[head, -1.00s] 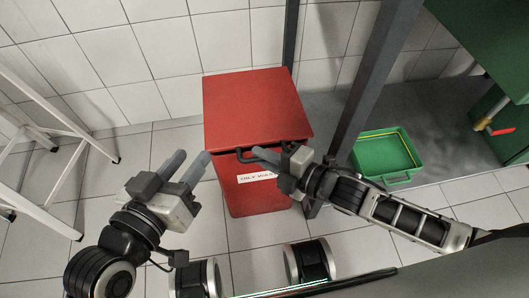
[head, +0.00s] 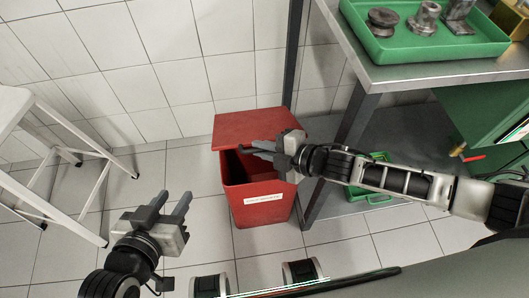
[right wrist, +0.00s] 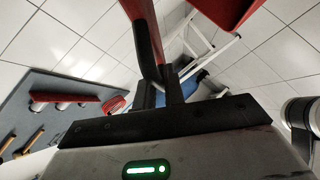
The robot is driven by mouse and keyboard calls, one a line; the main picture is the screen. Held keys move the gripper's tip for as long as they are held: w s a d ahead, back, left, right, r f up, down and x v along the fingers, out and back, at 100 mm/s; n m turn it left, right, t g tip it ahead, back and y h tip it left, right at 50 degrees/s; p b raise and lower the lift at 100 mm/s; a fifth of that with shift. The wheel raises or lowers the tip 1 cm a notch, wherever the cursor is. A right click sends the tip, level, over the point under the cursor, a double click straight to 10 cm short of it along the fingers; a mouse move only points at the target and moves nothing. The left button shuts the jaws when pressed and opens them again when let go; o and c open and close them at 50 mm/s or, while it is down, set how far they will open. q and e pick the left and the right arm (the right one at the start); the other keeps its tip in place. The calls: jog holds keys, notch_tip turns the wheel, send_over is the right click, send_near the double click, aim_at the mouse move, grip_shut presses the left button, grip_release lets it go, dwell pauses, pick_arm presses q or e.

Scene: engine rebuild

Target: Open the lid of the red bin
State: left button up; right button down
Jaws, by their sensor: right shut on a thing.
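The red bin (head: 258,207) stands on the tiled floor with a white label on its front. Its red lid (head: 250,125) is tilted up, and a dark gap shows between lid and bin. My right gripper (head: 254,148) is at the lid's front edge, shut on the dark lid handle. In the right wrist view the handle (right wrist: 148,40) runs between the fingers (right wrist: 162,92), with the edge-on red lid beside it. My left gripper (head: 172,207) is open and empty, in front and left of the bin, apart from it.
A white step stool (head: 62,125) stands at the left. A metal workbench (head: 430,70) with a green tray of metal parts is at the right, its leg close beside the bin. A green crate (head: 372,193) lies under it. Floor left of the bin is clear.

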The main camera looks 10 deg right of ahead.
jog(key=shift+w+r+p, duration=0.45)
jog(key=shift+w+r, duration=0.15)
jog(key=shift+r, duration=0.2)
jog(key=c, duration=1.5)
grip_release()
